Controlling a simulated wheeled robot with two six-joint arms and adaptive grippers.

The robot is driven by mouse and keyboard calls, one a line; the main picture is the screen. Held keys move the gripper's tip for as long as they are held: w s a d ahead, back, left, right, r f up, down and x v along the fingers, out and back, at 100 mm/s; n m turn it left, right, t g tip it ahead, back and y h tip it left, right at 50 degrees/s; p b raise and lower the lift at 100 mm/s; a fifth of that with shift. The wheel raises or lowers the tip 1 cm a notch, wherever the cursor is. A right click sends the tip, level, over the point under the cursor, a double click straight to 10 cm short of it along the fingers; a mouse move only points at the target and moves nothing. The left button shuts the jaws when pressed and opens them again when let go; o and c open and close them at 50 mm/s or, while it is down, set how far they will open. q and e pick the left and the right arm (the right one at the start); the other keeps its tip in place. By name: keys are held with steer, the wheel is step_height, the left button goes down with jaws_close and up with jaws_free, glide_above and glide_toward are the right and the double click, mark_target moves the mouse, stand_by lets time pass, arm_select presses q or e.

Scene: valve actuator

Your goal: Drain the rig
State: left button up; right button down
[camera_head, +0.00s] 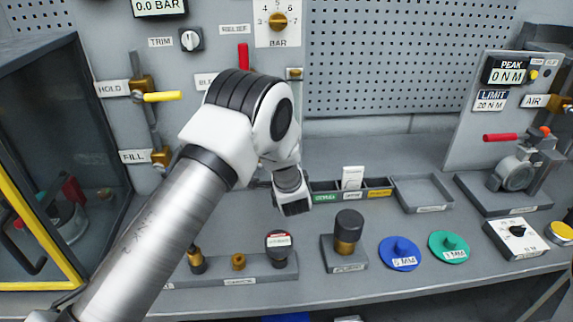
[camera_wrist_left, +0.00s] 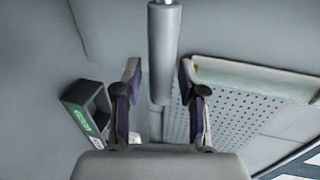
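The rig panel has a display (camera_head: 160,6) reading 0.0 BAR. A yellow lever (camera_head: 162,96) beside the HOLD label lies horizontal. A brass fitting (camera_head: 161,157) sits by the FILL label. A red lever (camera_head: 243,57) stands upright above a partly hidden label starting "BL"; my left arm covers what is below it. My left gripper (camera_head: 292,205) is mostly hidden behind its wrist in the head view. In the left wrist view, its fingers (camera_wrist_left: 160,100) are apart, on either side of a grey cylinder (camera_wrist_left: 163,50); contact is not clear. My right gripper is out of view.
A RELIEF dial (camera_head: 278,21) and TRIM knob (camera_head: 190,40) are on the panel. The bench holds a rack of fittings (camera_head: 225,274), blue (camera_head: 400,253) and green (camera_head: 449,246) discs, and an empty tray (camera_head: 422,192). A yellow-framed cabinet (camera_head: 38,230) stands left.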

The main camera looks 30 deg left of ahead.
arm_select(q)
steer(key=shift+w+a+f, duration=0.1)
steer(key=shift+s+d, duration=0.2)
steer(key=v, duration=1.1)
steer(key=shift+s, duration=0.2)
